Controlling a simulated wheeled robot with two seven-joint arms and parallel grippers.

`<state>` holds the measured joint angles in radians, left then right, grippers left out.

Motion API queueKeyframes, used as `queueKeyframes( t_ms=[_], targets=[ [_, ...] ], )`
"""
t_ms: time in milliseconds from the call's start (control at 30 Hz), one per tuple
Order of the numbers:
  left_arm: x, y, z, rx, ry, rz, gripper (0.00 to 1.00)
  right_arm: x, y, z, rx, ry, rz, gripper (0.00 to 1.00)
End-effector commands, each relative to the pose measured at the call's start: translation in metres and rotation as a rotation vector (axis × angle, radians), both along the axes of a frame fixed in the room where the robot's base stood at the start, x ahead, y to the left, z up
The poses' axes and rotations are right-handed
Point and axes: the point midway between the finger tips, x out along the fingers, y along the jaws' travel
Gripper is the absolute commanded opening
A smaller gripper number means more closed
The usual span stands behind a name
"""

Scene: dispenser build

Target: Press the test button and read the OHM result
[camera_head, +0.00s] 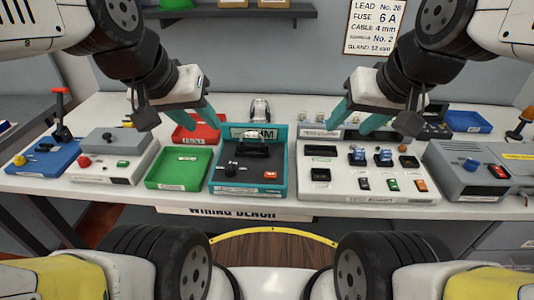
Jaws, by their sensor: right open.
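The teal ohm tester (218,182) stands on the white bench in the middle of the head view. Its back panel carries an OHM sign (262,133), partly covered. A dark part sits across the tester's black top. A small orange-red button (270,172) is at its right side, with a dark knob (232,167) to the left. No reading is legible. My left gripper (178,119) is above the bench, left of the tester, with its teal fingers apart and empty. My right gripper (357,122) is right of the tester, open and empty. Neither touches the tester.
A green tray (180,168) and a red tray (196,130) lie left of the tester. A white panel (338,184) with several switches stands close on its right. A grey box (470,170) is far right, a blue stand (42,160) far left.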

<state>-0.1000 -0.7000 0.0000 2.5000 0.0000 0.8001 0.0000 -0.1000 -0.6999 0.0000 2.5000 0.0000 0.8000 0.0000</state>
Motion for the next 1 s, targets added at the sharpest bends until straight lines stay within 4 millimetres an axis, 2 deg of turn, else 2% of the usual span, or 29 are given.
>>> queueKeyframes(
  t_ms=[467, 500, 667, 700, 1000],
  targets=[
    [0.0000, 0.0000, 0.0000, 0.000, 0.000, 0.000, 0.36, 0.0000, 0.0000, 0.0000, 0.000, 0.000, 0.000, 0.53],
    [0.0000, 0.0000, 0.0000, 0.000, 0.000, 0.000, 0.34, 0.0000, 0.0000, 0.0000, 0.000, 0.000, 0.000, 0.53],
    [0.0000, 0.0000, 0.0000, 0.000, 0.000, 0.000, 0.03, 0.0000, 0.0000, 0.0000, 0.000, 0.000, 0.000, 0.53],
    [0.0000, 0.0000, 0.0000, 0.000, 0.000, 0.000, 0.00, 0.0000, 0.0000, 0.0000, 0.000, 0.000, 0.000, 0.53],
    [0.0000, 0.0000, 0.0000, 0.000, 0.000, 0.000, 0.00, 0.0000, 0.0000, 0.0000, 0.000, 0.000, 0.000, 0.53]
  ],
)
